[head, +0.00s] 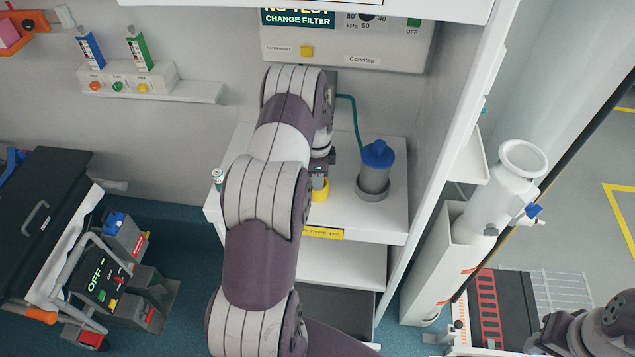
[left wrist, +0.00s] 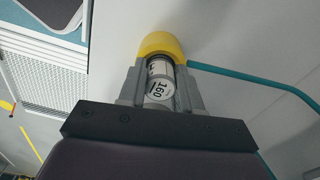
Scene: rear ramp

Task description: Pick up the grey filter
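My left gripper (head: 319,178) points down at the shelf in the head view, largely hidden behind my own arm. In the left wrist view its two grey fingers (left wrist: 161,88) lie close along both sides of a small pale grey cylinder marked 160, the filter (left wrist: 158,92). The fingers look shut on it. A rounded yellow piece (left wrist: 161,46) is at the filter's far end; it also shows in the head view (head: 320,190), just below the gripper, at the shelf. I cannot tell whether the filter is lifted. Part of my right arm shows at lower right, its fingers out of sight.
A grey canister with a blue cap (head: 376,172) stands close right of the gripper on the white shelf (head: 393,219), with a teal hose (head: 354,118) behind. A control panel (head: 400,50) is above.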

